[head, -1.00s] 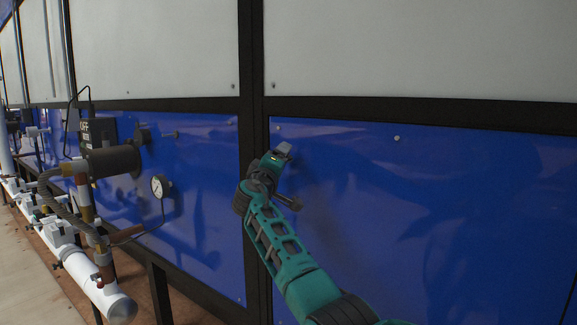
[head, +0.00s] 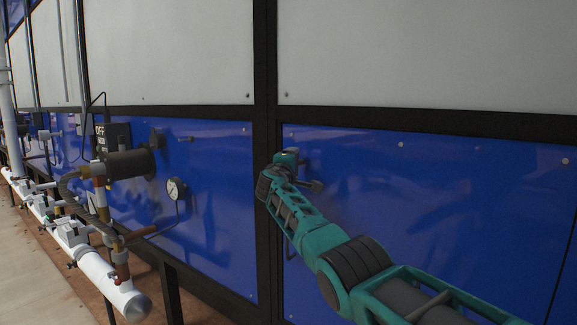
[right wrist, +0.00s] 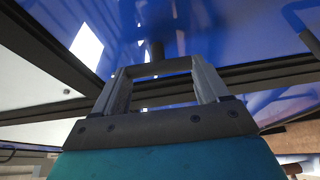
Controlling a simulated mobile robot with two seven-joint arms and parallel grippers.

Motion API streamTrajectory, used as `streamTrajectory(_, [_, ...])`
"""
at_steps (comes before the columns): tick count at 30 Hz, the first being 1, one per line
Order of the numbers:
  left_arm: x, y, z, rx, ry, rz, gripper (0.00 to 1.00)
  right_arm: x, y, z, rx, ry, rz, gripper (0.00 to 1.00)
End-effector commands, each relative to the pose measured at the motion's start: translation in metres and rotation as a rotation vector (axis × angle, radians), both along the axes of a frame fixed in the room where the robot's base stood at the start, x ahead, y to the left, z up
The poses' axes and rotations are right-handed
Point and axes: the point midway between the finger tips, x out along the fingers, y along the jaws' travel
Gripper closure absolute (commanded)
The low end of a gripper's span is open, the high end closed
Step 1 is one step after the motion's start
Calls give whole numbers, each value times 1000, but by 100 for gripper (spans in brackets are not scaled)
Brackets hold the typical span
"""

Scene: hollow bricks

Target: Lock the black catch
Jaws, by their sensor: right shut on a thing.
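In the head view, my right gripper (head: 287,157) is at the left edge of the right blue panel (head: 420,200), beside the black upright. The catch cannot be made out there. My left gripper is not in view.
A black upright post (head: 266,180) divides the panels. On the left, white pipes (head: 95,280), a dark motor-like cylinder (head: 130,163) and a round gauge (head: 175,188) stand before the wall.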

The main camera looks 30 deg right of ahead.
Motion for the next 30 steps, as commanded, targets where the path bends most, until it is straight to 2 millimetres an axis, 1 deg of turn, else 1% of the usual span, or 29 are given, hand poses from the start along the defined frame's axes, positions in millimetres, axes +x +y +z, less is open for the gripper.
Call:
streamTrajectory(14, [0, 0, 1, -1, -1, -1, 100, 0, -2, 0, -4, 7, 0, 80])
streamTrajectory(15, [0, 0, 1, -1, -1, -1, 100, 0, -2, 0, -4, 7, 1, 24])
streamTrajectory(21, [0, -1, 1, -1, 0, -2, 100, 0, -2, 0, -4, 6, 1, 5])
streamTrajectory(23, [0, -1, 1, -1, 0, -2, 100, 0, -2, 0, -4, 6, 1, 0])
streamTrajectory(30, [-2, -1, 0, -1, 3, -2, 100, 0, -1, 0, -3, 7, 1, 0])
